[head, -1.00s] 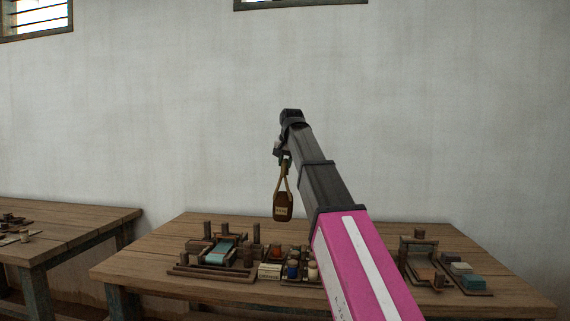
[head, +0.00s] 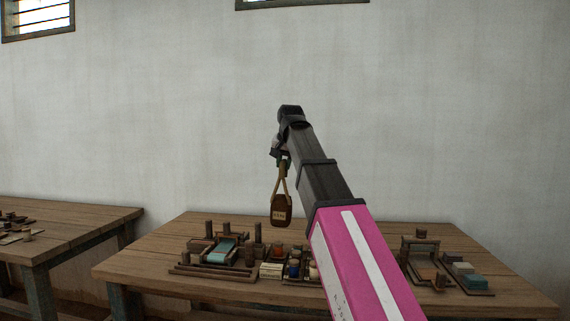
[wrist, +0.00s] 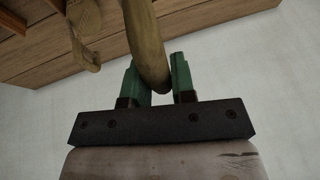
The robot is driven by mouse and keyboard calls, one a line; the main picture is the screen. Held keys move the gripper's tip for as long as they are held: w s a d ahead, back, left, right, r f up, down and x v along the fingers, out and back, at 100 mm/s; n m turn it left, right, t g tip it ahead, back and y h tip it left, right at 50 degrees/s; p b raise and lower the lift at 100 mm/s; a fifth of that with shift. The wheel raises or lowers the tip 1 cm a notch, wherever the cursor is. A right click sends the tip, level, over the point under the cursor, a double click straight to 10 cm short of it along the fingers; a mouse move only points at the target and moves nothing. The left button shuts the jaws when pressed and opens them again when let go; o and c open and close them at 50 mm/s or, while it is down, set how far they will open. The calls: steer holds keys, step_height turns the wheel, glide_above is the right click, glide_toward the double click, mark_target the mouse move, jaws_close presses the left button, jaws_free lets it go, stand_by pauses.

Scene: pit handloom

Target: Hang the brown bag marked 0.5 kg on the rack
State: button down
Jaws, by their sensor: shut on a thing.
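The brown bag (head: 281,212) hangs upright by its tan loop handle from my gripper (head: 282,160), in the air above the table. A pale label with small dark marks shows on its front, too small to read. In the wrist view the green fingers of my gripper (wrist: 160,82) are shut on the thick tan handle (wrist: 147,45), which passes between them. No rack that I can be sure of shows in these views.
A wooden table (head: 150,255) below carries a small loom model (head: 222,250) at left, several jars and blocks in the middle, and a wooden frame with coloured blocks (head: 470,275) at right. Another table (head: 75,225) stands at far left. A bare plaster wall is behind.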

mark_target(281, 164)
steer(key=shift+s+a+r, duration=0.1)
steer(key=shift+s+a, duration=0.1)
steer(key=shift+s, duration=0.75)
steer(key=shift+s+a+r, duration=0.1)
steer(key=shift+s+a, duration=0.05)
steer(key=shift+s, duration=0.8)
steer(key=shift+s+a+r, duration=0.1)
steer(key=shift+s+a, duration=0.1)
steer(key=shift+s, duration=0.75)
